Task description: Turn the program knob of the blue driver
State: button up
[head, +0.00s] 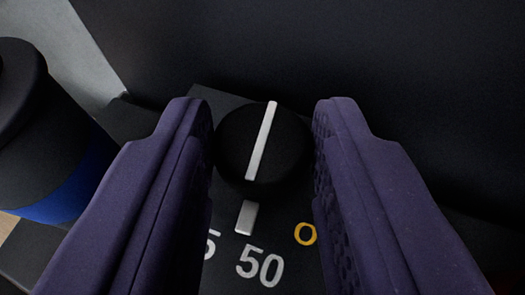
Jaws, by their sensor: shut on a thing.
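The program knob (232,148) is a round black knob with a white line across its top, in the middle of the head view. The line leans slightly, its upper end to the right. The knob sits on a dark panel with a white mark just below it, the white print "50", part of a "5" and a yellow ring symbol. My gripper (264,125) has a purple padded finger on each side of the knob and is shut on it. The fingers hide the panel to both sides.
A black-capped cylinder with a blue band (62,190) stands at the left, close to my left finger. A dark surface (400,60) fills the back and right. A light grey patch (70,50) shows at the upper left.

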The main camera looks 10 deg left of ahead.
jog(key=shift+d+n+g+y+p, duration=0.2)
jog(key=shift+n+g+y+p, duration=0.2)
jog(key=shift+n+y+p, duration=0.55)
jog(key=shift+f+y, duration=0.1)
jog(key=shift+y, duration=0.25)
jog(key=o, duration=1)
jog(key=shift+c, duration=0.2)
jog(key=p+v, duration=0.1)
jog(key=v, duration=0.6)
jog(key=shift+s+d+p, duration=0.1)
jog(key=shift+s+p, duration=0.25)
jog(key=shift+p, duration=0.05)
